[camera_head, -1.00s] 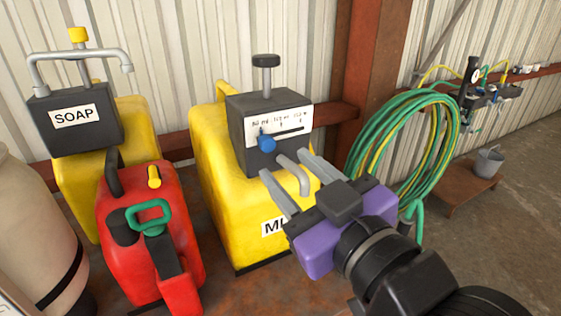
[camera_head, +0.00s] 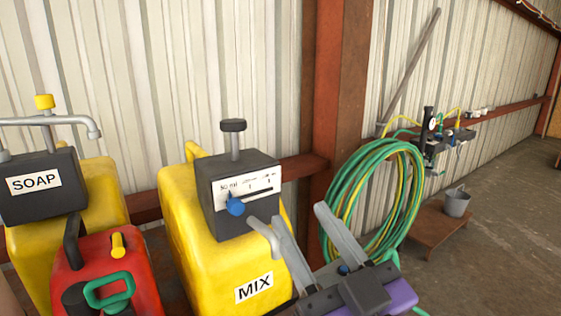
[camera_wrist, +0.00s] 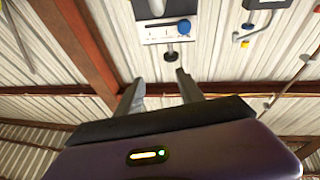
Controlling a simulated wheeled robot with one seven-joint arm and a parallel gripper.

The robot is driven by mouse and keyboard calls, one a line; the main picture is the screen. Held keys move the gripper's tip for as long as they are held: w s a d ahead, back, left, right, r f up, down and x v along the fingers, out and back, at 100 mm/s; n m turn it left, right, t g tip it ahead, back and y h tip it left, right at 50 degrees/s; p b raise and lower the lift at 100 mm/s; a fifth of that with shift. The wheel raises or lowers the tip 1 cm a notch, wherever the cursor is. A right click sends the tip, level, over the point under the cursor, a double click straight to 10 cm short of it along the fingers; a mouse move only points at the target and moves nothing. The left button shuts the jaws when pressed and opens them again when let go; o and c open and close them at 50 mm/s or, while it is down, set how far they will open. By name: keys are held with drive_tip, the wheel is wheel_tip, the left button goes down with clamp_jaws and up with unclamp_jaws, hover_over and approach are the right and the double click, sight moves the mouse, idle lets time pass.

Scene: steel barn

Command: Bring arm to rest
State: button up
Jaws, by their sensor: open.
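My gripper (camera_head: 312,245) has a purple body and two grey fingers spread apart with nothing between them. It is at the bottom of the head view, in front and to the right of the yellow MIX container (camera_head: 185,240). One finger appears close to the grey spout of the black dispenser box (camera_head: 222,208); I cannot tell whether they touch. The box has a blue knob and a black-topped plunger. In the wrist view the fingers (camera_wrist: 158,92) are also apart, with the dispenser (camera_wrist: 150,32) beyond them.
A yellow SOAP container (camera_head: 105,200) and a red can (camera_head: 135,255) stand at left. A green hose coil (camera_head: 335,200) hangs by the rusty post (camera_head: 340,90). A grey bucket (camera_head: 456,203) sits on a low brown stand (camera_head: 430,232). Concrete floor at right is open.

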drive_tip(key=s+d+f+m+h, duration=0.25)
drive_tip(key=s+d+f, duration=0.25)
drive_tip(key=f, duration=0.3)
drive_tip(key=s+d+f+m+h, duration=0.25)
drive_tip(key=s+d+f, duration=0.3)
drive_tip(key=f, duration=0.35)
drive_tip(key=s+d+f+g+h, duration=0.2)
drive_tip(key=s+d+f, duration=0.1)
drive_tip(key=s+f, duration=0.4)
drive_tip(key=s+d+f+g+h, duration=0.1)
drive_tip(key=s+d+f+g, duration=0.2)
drive_tip(key=s+f, duration=0.4)
drive_tip(key=s, duration=0.6)
drive_tip(key=shift+s+d+m+h, duration=0.15)
drive_tip(key=shift+s+m+h, duration=0.2)
drive_tip(key=shift+m+h, duration=0.05)
